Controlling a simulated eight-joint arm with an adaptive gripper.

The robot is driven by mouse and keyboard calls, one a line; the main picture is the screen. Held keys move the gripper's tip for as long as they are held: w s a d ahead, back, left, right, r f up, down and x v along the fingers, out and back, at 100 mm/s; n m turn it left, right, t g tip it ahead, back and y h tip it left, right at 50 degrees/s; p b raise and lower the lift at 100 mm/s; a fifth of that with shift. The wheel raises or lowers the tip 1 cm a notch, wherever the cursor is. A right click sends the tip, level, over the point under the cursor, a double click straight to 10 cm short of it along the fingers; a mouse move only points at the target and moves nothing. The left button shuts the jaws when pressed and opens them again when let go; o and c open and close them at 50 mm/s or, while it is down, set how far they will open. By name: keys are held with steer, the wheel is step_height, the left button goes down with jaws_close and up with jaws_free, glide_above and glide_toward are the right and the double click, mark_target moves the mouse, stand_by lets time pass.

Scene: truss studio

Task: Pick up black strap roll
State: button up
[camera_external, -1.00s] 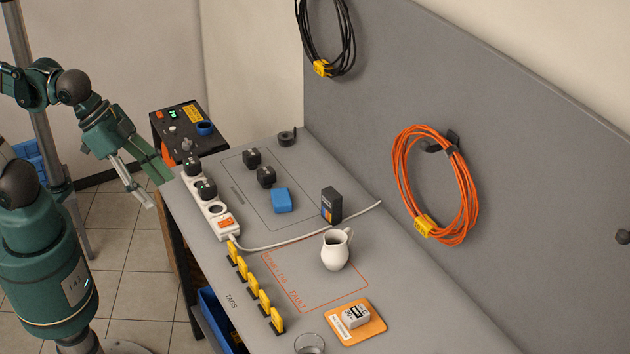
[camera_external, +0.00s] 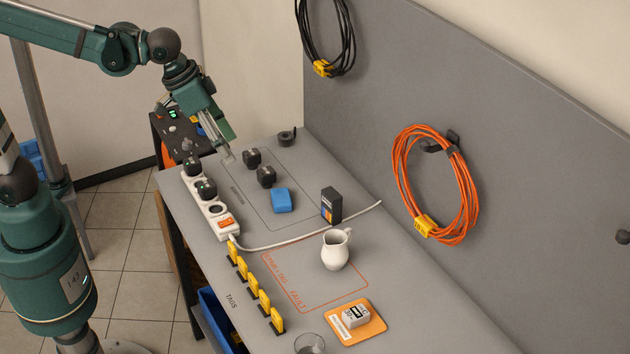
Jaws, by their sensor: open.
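The black strap roll (camera_external: 286,138) lies at the far end of the grey bench, close to the back panel. It is a small dark roll with a short tail. My gripper (camera_external: 226,156) is open and empty above the far left part of the bench. It is to the left of the roll and apart from it. Nothing hides the roll.
Black plugs (camera_external: 252,158) and a blue block (camera_external: 281,200) lie between the roll and the white power strip (camera_external: 217,215). A dark box (camera_external: 331,204) and a white jug (camera_external: 335,250) stand nearer. A control box (camera_external: 172,140) is beyond the left edge.

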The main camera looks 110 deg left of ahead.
steer(key=w+a+f+n+g, duration=0.1)
steer(key=w+a, duration=0.1)
steer(key=a, duration=0.5)
steer(key=w+a+f+n, duration=0.1)
steer(key=w+a+n, duration=0.1)
steer(key=a, duration=0.5)
steer(key=n+g+h+p, duration=0.1)
steer(key=n+g+p, duration=0.2)
steer(key=n, duration=0.4)
glide_toward(286, 135)
steer(key=shift+w+d+f, duration=0.25)
steer(key=shift+w+d, duration=0.05)
steer(key=shift+w, duration=0.1)
steer(key=shift+s+a+f+h, duration=0.25)
steer(key=shift+a+f+h, duration=0.05)
steer(key=shift+a+f, duration=0.2)
steer(key=shift+f, duration=0.15)
steer(key=shift+f, duration=1.15)
steer(key=shift+f, duration=0.15)
